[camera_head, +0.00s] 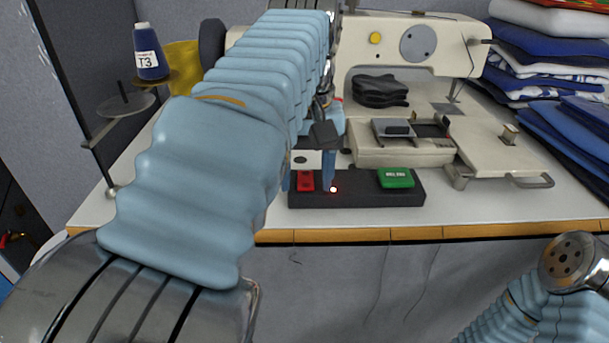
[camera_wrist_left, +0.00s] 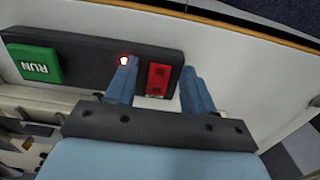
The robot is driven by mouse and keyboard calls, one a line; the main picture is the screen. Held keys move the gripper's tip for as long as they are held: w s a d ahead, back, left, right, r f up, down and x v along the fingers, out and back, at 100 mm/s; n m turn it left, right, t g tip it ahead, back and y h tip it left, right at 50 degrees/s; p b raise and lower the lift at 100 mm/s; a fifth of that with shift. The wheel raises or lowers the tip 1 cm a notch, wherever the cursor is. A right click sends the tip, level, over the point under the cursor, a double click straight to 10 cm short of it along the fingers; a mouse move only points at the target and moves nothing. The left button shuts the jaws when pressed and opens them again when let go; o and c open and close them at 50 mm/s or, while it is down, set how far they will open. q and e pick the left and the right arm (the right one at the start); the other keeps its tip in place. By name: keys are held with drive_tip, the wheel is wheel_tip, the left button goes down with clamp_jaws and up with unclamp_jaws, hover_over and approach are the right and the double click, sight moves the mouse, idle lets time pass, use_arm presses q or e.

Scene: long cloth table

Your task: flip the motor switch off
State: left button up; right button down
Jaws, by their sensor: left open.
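The dark motor switch box (camera_head: 360,196) lies at the front edge of the table, with a red switch (camera_head: 306,181) at its left and a green RUN button (camera_head: 396,177) at its right. A small light (camera_head: 333,189) between them glows red. My left gripper (camera_head: 308,176) is open, with one blue finger on each side of the red switch. In the left wrist view the red switch (camera_wrist_left: 158,80) shows between the separated fingers (camera_wrist_left: 158,88); contact with it cannot be told. The RUN button (camera_wrist_left: 36,64) is to the left there. My right gripper is out of view.
A cream sewing machine (camera_head: 405,45) stands behind the box. A blue thread spool (camera_head: 148,55) on a stand is at left. Folded cloth stacks (camera_head: 545,60) are at right. My left arm covers much of the table's left part.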

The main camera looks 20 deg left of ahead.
use_arm(q)
drive_tip(key=shift+r, duration=0.1)
clamp_jaws()
drive_tip(key=r+g+p, duration=0.1)
drive_tip(key=p, duration=0.3)
drive_tip(key=shift+w+a, duration=0.1)
drive_tip(key=shift+w, duration=0.05)
drive_tip(key=shift+w+f+g+h+p, duration=0.25)
drive_tip(key=shift+f+g+h+p, duration=0.15)
drive_tip(key=shift+g, duration=0.4)
unclamp_jaws()
